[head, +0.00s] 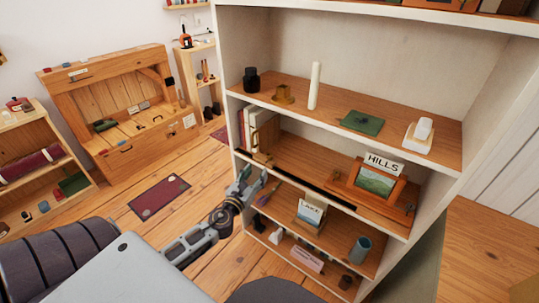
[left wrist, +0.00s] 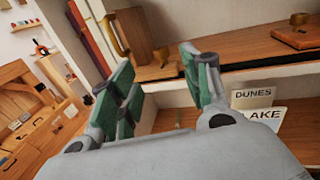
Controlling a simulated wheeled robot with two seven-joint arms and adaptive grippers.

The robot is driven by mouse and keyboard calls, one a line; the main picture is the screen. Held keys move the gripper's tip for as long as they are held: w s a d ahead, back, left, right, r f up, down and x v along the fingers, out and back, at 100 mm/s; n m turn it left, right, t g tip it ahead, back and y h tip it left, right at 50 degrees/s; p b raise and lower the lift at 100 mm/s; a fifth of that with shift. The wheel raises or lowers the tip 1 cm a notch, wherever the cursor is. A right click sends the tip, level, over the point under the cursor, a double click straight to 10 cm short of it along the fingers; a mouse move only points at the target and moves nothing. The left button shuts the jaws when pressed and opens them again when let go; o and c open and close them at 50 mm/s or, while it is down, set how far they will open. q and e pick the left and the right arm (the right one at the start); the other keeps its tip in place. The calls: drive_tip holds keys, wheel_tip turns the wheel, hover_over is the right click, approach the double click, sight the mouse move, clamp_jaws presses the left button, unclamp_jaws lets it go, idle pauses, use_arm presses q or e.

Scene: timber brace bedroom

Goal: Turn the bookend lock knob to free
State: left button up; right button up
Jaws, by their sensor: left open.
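The wooden bookend (head: 265,138) stands on the middle shelf of the white bookcase, at its left end, against a few upright books (head: 246,125). I cannot read which way the knob is set. My left gripper (head: 243,180) is open and empty, in front of and below the bookend, apart from it. Its green-padded fingers (left wrist: 152,72) spread below the knob in the wrist view. My right gripper is not in view.
A dark rail (head: 315,188) runs along the middle shelf's front edge. That shelf also holds a HILLS card and framed picture (head: 376,180). The lower shelf holds a LAKE card (head: 310,213) and a blue-grey cup (head: 360,250). Open floor (head: 190,225) lies left of the bookcase.

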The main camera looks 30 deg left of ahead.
sight(268, 156)
use_arm(q)
drive_tip(key=w, duration=0.4)
drive_tip(key=w+a, duration=0.1)
drive_tip(key=w, duration=0.1)
drive_tip(key=shift+w+p, duration=0.3)
drive_tip(key=shift+w+a, duration=0.25)
drive_tip(key=shift+w, duration=1.35)
drive_tip(key=shift+w+a, duration=0.2)
drive_tip(key=shift+w, duration=1.4)
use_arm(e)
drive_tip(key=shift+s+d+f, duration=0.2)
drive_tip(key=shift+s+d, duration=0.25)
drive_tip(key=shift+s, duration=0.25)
use_arm(q)
drive_tip(key=c, duration=1)
drive_tip(key=shift+c, duration=0.2)
